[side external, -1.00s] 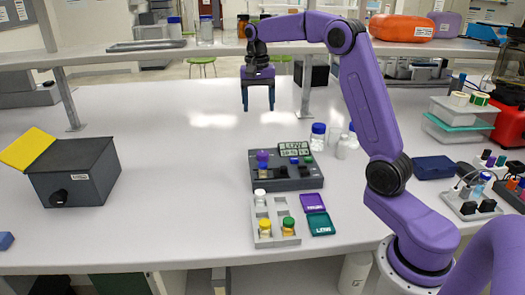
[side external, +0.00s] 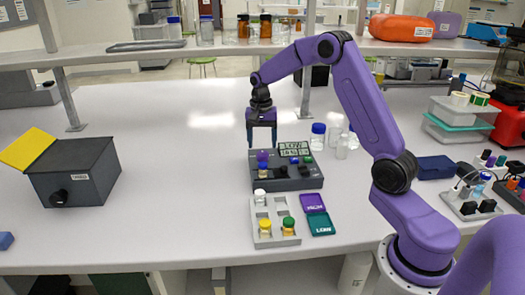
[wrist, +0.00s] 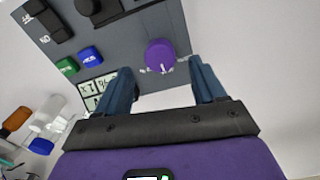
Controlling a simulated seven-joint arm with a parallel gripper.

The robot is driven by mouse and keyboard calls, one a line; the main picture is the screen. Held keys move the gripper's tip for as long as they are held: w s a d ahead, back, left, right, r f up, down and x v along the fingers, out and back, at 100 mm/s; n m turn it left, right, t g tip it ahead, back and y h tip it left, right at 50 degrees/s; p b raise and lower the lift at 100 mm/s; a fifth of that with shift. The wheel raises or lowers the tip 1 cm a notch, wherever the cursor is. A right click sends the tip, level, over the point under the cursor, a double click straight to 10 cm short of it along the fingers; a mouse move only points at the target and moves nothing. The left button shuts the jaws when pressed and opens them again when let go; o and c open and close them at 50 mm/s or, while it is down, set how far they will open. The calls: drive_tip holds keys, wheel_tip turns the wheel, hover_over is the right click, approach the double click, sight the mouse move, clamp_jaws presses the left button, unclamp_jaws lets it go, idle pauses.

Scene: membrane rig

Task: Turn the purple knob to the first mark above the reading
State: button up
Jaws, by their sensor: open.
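The purple knob (side external: 262,155) sits on the back left of the dark grey rig (side external: 312,184). In the wrist view the knob (wrist: 159,52) carries a white pointer line at its lower edge, with small white marks around it too blurred to read. My gripper (side external: 262,146) is open and empty, pointing down just behind and above the knob. In the wrist view its blue fingers (wrist: 160,78) stand either side of the knob's near edge, apart from it. The display (side external: 294,149) shows dark characters I cannot read surely; a finger partly covers it in the wrist view.
Blue (wrist: 89,54) and green (wrist: 67,67) buttons sit beside the display. A vial tray (side external: 262,241) and two small flat boxes lie in front. Bottles (side external: 318,136) stand behind right.

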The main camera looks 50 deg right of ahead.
sight(263, 153)
drive_tip(key=shift+f, duration=2.05)
drive_tip(key=c, duration=1.1)
drive_tip(key=shift+o, duration=0.2)
drive_tip(key=shift+n, duration=0.4)
drive_tip(key=n, duration=0.4)
drive_tip(key=shift+n, duration=0.3)
drive_tip(key=shift+r+n, duration=0.1)
drive_tip(key=shift+n, duration=2.1)
